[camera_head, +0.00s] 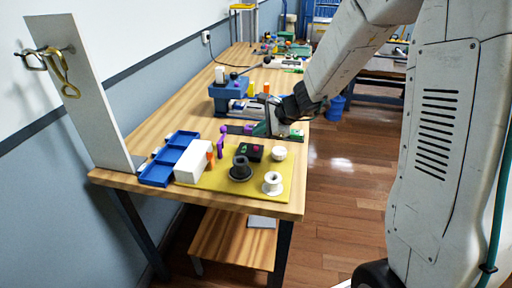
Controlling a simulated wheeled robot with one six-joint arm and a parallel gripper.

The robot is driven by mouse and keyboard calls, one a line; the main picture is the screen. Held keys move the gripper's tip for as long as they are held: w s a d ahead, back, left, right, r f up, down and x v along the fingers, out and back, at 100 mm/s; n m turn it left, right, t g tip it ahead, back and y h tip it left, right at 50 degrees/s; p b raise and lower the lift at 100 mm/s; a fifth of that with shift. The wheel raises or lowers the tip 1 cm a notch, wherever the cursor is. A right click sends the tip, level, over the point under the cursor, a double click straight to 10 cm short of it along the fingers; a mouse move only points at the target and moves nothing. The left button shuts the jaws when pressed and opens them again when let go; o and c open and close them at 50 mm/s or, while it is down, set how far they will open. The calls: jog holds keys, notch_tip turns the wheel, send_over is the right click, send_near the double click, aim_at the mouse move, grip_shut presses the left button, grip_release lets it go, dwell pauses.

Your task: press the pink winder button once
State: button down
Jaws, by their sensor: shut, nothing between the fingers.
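A small black box (248,158) stands on the yellow mat (216,186). It has a green spot on its top at the left and a small pinkish-red spot (257,149) at the right, which may be the pink winder button. The spot is too small to be sure. My gripper (262,130) is shut and empty. It appears just beyond the box, towards the back of the table, and I see no contact between them. Its fingertips are small and partly hard to make out.
A dark spool (240,171), a white spool (272,184) and a white cup (279,153) stand near the box. A white block (193,161) and a blue tray (168,159) lie to the left. A blue machine (228,95) stands behind. An upright board (92,100) carries hooks.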

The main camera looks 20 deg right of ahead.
notch_tip(320, 180, up, 2)
jog(key=shift+r, duration=0.1)
dwell(0.8)
jog(key=s+a+r+n+g, duration=0.1)
jog(key=s+a+n+g, duration=0.15)
jog(key=s+n, duration=0.4)
jog(key=s+a+r+n+g, duration=0.2)
jog(key=s+n+g, duration=0.15)
jog(key=s, duration=0.55)
jog(key=s+d+r+n+h, duration=0.3)
jog(key=s+r+n, duration=0.1)
jog(key=s, duration=0.6)
jog(key=s+d+r+n+h, duration=0.3)
jog(key=s+n, duration=0.2)
jog(key=s, duration=0.5)
jog(key=shift+s+d+r, duration=0.2)
jog(key=shift+d+r, duration=0.15)
